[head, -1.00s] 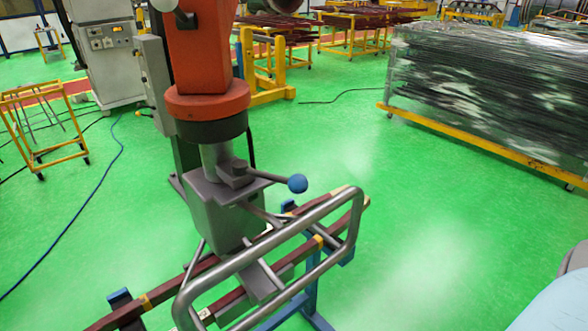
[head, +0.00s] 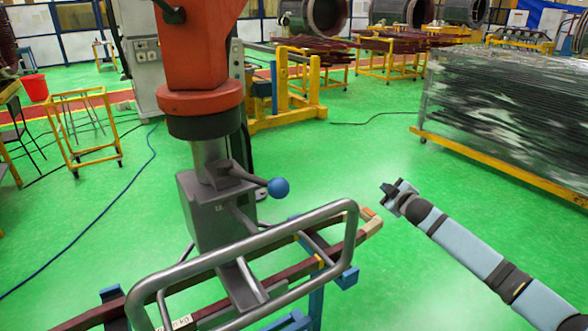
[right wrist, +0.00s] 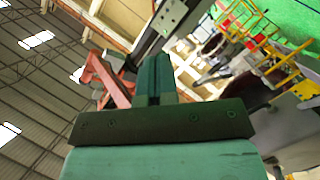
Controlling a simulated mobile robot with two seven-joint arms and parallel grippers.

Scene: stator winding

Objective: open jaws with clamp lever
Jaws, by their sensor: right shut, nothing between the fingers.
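The clamp lever is a short dark arm with a blue ball knob (head: 279,187) at its end. It sticks out to the right from the grey clamp block (head: 222,215) under the orange machine column (head: 200,60). My right gripper (head: 388,190) is in the head view, to the right of the knob and apart from it. In the right wrist view its fingers (right wrist: 154,75) are together with nothing between them. The jaws at the bar are partly hidden behind the grey tubular handle frame. My left gripper is out of view.
The grey tubular frame (head: 250,245) stands in front of the clamp. A long brown bar (head: 290,272) runs beneath it on blue supports (head: 316,300). A rack of dark rods (head: 510,125) stands at the right. Green floor between the knob and my right gripper is clear.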

